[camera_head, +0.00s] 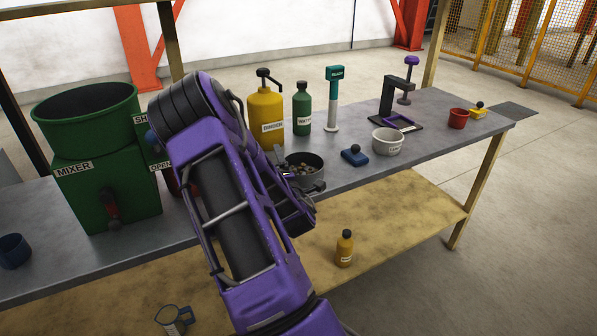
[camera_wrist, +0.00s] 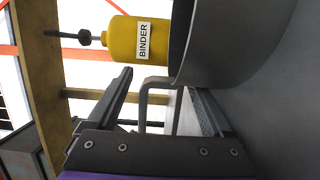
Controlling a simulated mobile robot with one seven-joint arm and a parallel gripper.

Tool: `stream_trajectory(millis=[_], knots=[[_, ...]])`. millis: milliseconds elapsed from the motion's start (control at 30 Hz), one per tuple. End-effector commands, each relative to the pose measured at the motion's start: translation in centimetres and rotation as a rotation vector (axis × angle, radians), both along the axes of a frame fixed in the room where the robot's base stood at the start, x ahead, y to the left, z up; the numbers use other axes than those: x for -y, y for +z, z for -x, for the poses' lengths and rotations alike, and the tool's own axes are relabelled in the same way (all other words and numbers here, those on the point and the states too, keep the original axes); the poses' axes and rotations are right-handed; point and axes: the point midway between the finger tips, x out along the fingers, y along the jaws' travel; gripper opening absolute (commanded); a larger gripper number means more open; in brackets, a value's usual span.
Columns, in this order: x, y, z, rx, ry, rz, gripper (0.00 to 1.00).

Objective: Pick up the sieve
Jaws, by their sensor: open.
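The sieve (camera_head: 304,164) is a round dark grey pan with brownish lumps in it, standing on the bench top near the middle. In the wrist view its large grey wall (camera_wrist: 225,45) fills the upper right, and a bent grey bar handle (camera_wrist: 156,84) comes off it. My gripper (camera_wrist: 158,88) is open, with one finger on each side of this handle. I cannot tell whether either finger touches it. In the head view my purple arm hides part of the sieve's near left side and most of my gripper.
A yellow binder bottle (camera_head: 265,112) and a green bottle (camera_head: 302,108) stand behind the sieve. A blue block (camera_head: 354,157) and a white cup (camera_head: 388,143) are to its right. The green mixer (camera_head: 105,190) stands left. A black press (camera_head: 392,103) stands farther right.

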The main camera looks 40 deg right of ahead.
Motion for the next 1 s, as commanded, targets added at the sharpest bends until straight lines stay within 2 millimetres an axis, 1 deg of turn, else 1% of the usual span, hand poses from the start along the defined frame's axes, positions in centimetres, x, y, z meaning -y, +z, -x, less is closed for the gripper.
stream_trajectory(millis=[67,267,300,367,400,467,500,567,600,733,1000], knots=[[0.16,-0.02,-0.30,-0.001,0.000,0.000,0.85],[0.17,-0.04,-0.30,-0.001,-0.001,0.000,0.85],[0.16,-0.04,-0.30,-0.001,0.000,0.000,0.78],[0.17,-0.04,-0.30,-0.001,-0.001,0.000,0.67],[0.16,-0.04,-0.29,-0.001,-0.001,0.000,0.60],[0.15,-0.04,-0.29,-0.001,0.000,0.000,0.49],[0.15,-0.04,-0.29,-0.001,0.000,0.000,0.42],[0.16,-0.04,-0.28,-0.001,0.000,0.000,0.31],[0.15,-0.04,-0.28,-0.001,0.000,0.000,0.24],[0.14,-0.04,-0.27,-0.001,0.000,0.000,0.00],[0.17,0.06,-0.28,0.001,-0.001,0.000,0.00]])
